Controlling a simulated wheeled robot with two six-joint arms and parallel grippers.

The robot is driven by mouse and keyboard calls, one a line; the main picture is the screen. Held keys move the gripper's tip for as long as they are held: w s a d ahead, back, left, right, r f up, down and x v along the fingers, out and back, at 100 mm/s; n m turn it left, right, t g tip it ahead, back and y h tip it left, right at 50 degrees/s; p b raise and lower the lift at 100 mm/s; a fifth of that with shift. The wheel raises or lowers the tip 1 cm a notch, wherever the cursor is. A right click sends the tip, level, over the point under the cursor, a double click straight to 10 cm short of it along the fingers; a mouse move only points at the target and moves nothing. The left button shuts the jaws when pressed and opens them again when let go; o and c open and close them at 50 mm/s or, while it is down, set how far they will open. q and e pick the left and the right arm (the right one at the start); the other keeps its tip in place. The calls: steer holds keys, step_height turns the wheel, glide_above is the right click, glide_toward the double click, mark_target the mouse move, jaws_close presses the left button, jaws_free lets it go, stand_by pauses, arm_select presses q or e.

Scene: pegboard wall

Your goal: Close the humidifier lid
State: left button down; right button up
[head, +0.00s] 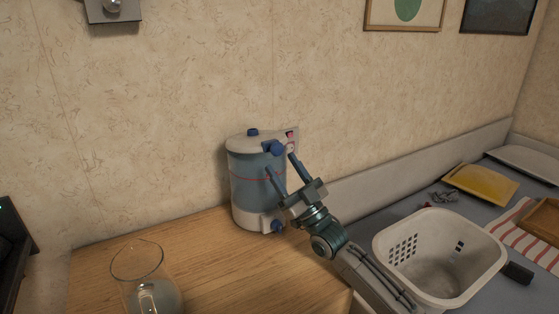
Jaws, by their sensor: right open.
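The humidifier (255,190) stands upright on the wooden table against the wall. It has a translucent blue body with a red line around it and a white base. Its white lid (250,143), with a small blue knob, lies across the top; I cannot tell whether it is fully seated. A blue round part shows at the lid's front right edge. My right gripper (279,162) is open, its two blue fingers pointing up and left at the humidifier's right side, just below that part. Contact cannot be told. My left gripper is out of view.
A glass vessel (149,278) stands on the table (215,273) at front left. A white basket (440,255) sits right of my right arm, on a grey surface with a yellow packet (480,185). A dark object (13,250) is at the left edge. The table between glass and humidifier is clear.

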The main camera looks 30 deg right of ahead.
steer(key=s, duration=0.1)
steer(key=s+f, duration=0.2)
steer(key=s, duration=0.1)
steer(key=shift+s+d+f, duration=0.1)
steer(key=shift+d+f, duration=0.05)
